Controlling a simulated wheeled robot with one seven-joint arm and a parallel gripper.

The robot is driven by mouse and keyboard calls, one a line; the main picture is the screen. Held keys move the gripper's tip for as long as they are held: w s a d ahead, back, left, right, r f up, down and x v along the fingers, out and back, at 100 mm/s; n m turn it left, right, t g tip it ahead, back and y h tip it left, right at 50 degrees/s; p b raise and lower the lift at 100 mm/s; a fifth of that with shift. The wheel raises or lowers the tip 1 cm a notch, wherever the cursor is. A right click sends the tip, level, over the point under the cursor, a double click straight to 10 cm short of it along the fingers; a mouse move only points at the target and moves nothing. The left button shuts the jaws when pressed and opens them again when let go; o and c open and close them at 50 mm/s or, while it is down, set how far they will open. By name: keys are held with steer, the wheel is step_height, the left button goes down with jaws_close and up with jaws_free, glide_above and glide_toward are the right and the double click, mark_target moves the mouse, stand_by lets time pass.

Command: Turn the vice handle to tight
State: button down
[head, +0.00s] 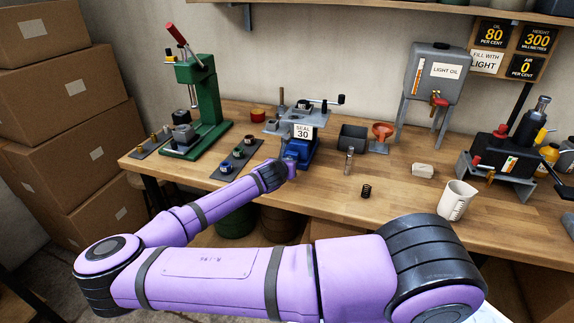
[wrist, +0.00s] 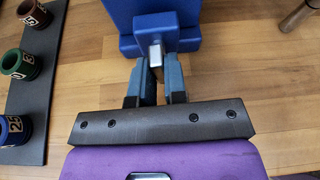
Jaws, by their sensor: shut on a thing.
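The blue vice (head: 305,150) stands at the front edge of the bench, under a grey top fixture with a "SEAL 30" tag (head: 303,132). Its blue body (wrist: 160,22) fills the top middle of the wrist view. The light metal vice handle (wrist: 155,53) sticks out of the vice's front, toward my gripper. My gripper (wrist: 156,72) is shut on this handle, with one finger at each side. In the head view my gripper (head: 289,166) is at the vice's front, and my wrist hides the handle there.
A dark strip with coloured rings (head: 237,158) lies left of the vice, near my gripper. A green press (head: 200,100) stands farther left. A small metal cylinder (head: 349,160), a black spring (head: 366,191) and a white jug (head: 456,201) stand to the right.

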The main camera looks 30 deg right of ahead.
steer(key=shift+s+f+m, duration=0.1)
steer(key=shift+f+m, duration=0.05)
steer(key=shift+m, duration=0.25)
stand_by(0.3)
steer(key=c, duration=1.2)
jaws_free()
steer(key=shift+o, duration=0.2)
steer(key=v, duration=1.1)
steer(key=shift+d, duration=0.15)
